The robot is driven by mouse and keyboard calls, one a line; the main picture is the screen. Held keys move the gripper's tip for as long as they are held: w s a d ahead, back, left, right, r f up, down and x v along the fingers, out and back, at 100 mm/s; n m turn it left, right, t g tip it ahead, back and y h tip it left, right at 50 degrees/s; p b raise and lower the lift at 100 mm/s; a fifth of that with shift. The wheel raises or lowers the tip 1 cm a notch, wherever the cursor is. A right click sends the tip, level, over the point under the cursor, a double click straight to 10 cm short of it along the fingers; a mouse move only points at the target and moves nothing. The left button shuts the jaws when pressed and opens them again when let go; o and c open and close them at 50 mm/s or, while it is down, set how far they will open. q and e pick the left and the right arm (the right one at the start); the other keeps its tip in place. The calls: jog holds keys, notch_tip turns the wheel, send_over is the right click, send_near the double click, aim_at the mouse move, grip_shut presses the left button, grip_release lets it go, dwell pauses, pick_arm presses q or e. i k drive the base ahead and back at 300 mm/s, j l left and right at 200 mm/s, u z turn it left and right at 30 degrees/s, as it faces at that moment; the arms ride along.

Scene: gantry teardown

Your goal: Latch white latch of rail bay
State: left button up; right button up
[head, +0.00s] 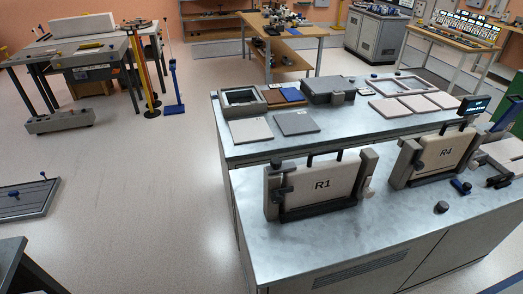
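Two upright bays stand on the grey metal bench (300,245), each a grey frame around a cream panel. One panel is marked R1 (335,184) and the other, to its right, R4 (446,153). A small whitish piece, possibly the white latch (367,188), sits at the right post of the R1 bay; whether it is latched is too small to tell. A dark latch-like part (284,189) is on the R1 bay's left post. Neither of my grippers is in view.
Behind the bays, the bench's back level holds flat plates (296,123), a grey box (328,90) and an open tray (241,99). A black knob (441,207) and a blue clamp-like part (461,186) lie front right.

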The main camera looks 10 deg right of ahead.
aim_at(368, 192)
jog(key=z, duration=1.3)
